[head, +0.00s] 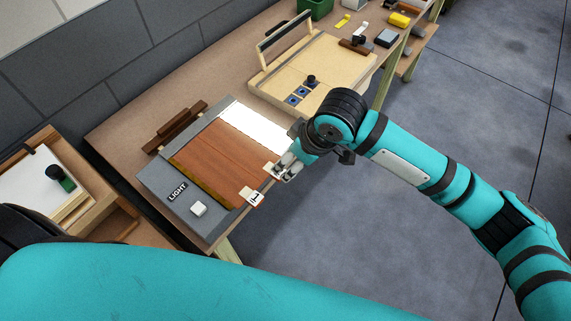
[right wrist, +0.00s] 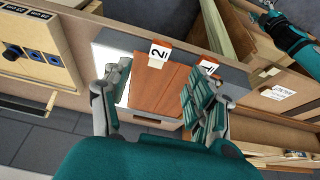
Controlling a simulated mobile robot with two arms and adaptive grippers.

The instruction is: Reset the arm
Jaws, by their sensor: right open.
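My right gripper (head: 287,168) is open at the front right edge of the grey light box (head: 222,226), near the brown veneer sheets (head: 222,150). In the right wrist view, its spread fingers (right wrist: 155,100) stand on either side of a veneer sheet (right wrist: 158,90), with no object visibly held. A tag marked 2 (right wrist: 158,54) and a tag marked 1 (right wrist: 207,66) sit at the sheets' ends. My left gripper (right wrist: 268,20) shows small at the top right of the right wrist view; its jaw state is unclear.
The light box has a lit white panel (head: 255,125) and a white button (head: 199,208). A pale wooden tray (head: 345,65) with a knob and blue pieces lies beyond it. A green bin (head: 315,9) stands at the back. Open floor (head: 440,120) lies to the right.

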